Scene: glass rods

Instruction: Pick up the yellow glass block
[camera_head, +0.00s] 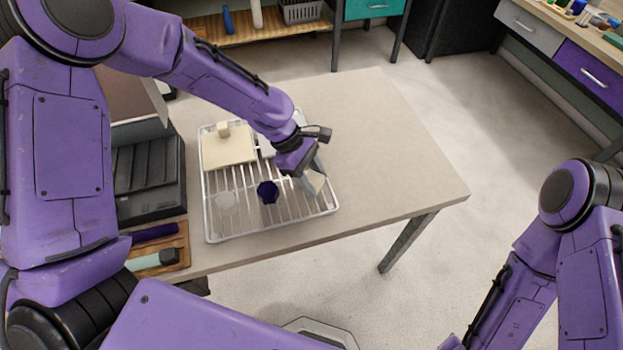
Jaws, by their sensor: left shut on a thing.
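My left gripper (312,176) reaches down over the right side of the wire rack (248,233). The fingers and wrist hide part of the block. I cannot tell whether it still touches the rack. On the same rack a dark purple faceted piece (268,191) stands left of the gripper, and a clear round piece (228,203) is farther left. My right arm shows at the right edge, but its gripper is out of view.
A cream slab with a small knob (228,148) lies at the rack's back left. A dark grey case (148,172) stands left of the rack. A wooden tray (182,243) holds a purple rod and a pale green one. The table (390,140) is clear on the right.

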